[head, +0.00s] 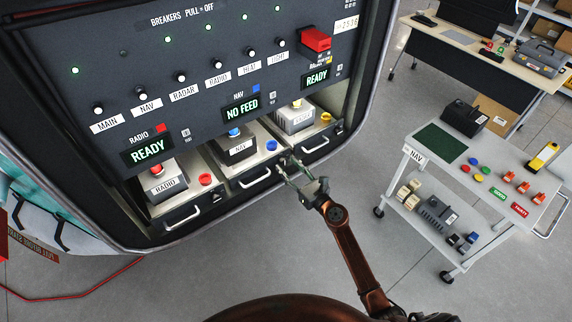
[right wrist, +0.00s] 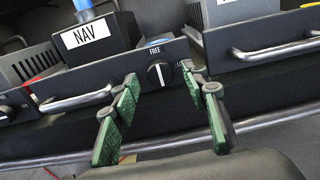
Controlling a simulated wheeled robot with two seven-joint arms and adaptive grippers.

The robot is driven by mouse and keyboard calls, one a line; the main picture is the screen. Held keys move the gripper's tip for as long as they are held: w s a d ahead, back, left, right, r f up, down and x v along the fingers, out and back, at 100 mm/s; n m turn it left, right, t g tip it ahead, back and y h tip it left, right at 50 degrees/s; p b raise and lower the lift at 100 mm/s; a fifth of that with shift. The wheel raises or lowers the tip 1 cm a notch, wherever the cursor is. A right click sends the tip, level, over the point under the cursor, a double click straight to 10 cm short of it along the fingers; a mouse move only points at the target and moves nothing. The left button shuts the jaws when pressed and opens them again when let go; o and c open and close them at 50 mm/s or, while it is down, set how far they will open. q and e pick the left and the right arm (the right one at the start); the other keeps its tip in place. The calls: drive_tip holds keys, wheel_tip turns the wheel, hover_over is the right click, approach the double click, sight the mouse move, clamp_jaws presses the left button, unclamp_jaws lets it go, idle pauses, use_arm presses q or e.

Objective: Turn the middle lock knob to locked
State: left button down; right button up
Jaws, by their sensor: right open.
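The middle lock knob (right wrist: 160,73) is a round black dial on the front of the NAV tray (head: 236,173), right of its handle, in the right wrist view. Its white line stands nearly upright, toward the FREE label (right wrist: 155,51). A second label to the right is partly hidden by a finger. My right gripper (right wrist: 161,88) is open, its green-padded fingers apart on either side of the knob in that view; I cannot tell whether they touch it. In the head view my right gripper (head: 290,168) is at the right end of the tray front. My left gripper is out of view.
The RADIO tray (head: 190,197) is on the left, another tray (head: 318,128) on the right, each with a handle. The breaker panel (head: 200,60) overhangs them. A white cart (head: 510,165) with small parts stands right. Grey floor between is clear.

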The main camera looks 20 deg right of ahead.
drive_tip(key=shift+x, duration=0.95)
drive_tip(key=shift+d, duration=0.1)
drive_tip(key=shift+c, duration=0.2)
clamp_jaws()
